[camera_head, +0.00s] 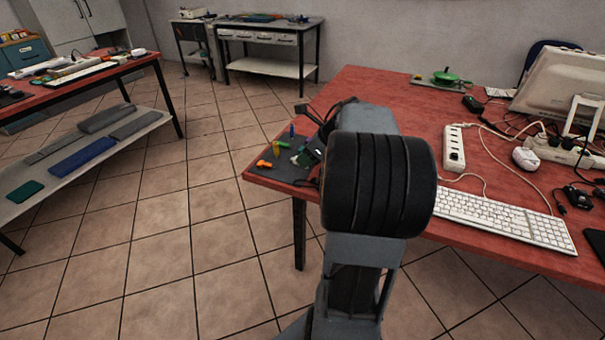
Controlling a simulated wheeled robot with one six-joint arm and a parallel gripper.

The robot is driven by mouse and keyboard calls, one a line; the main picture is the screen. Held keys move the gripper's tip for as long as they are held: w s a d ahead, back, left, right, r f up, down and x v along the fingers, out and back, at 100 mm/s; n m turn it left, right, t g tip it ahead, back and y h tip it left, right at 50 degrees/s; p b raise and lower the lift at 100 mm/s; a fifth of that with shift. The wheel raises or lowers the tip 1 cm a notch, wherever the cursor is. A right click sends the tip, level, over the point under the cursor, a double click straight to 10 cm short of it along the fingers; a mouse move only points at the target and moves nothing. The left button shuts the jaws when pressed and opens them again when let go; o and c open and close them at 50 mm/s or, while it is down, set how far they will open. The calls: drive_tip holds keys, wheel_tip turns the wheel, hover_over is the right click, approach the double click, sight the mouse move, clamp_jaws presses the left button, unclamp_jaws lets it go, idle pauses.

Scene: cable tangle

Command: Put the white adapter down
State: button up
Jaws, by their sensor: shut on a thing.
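My arm stands in the middle of the view and reaches over the left end of the red table (385,90). My gripper (315,118) shows only as dark parts at the left of my arm's thick black joint, above the table's left corner. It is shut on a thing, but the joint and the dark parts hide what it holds. A white rounded block (525,158) with a cable lies on the right part of the table; I cannot tell whether it is the white adapter. No other clear sight of the adapter shows.
A dark mat (270,172) with several small coloured pieces covers the table's left corner. A white power strip (454,149), loose cables, a white keyboard (505,218) and a monitor (560,85) crowd the right. Bare red tabletop shows behind the power strip.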

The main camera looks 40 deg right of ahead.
drive_tip(key=w+f, duration=0.1)
drive_tip(key=w+d+f, duration=0.1)
drive_tip(key=f, duration=0.1)
drive_tip(key=w+f+b, duration=0.1)
drive_tip(key=f, duration=0.1)
drive_tip(key=shift+w+d+f, duration=0.1)
drive_tip(key=shift+w+d, duration=0.15)
drive_tip(key=shift+w, duration=0.1)
drive_tip(key=shift+w+f+b, duration=0.15)
drive_tip(key=shift+f+b, duration=0.55)
drive_tip(key=shift+f, duration=0.95)
drive_tip(key=shift+f, duration=0.15)
drive_tip(key=o, duration=1)
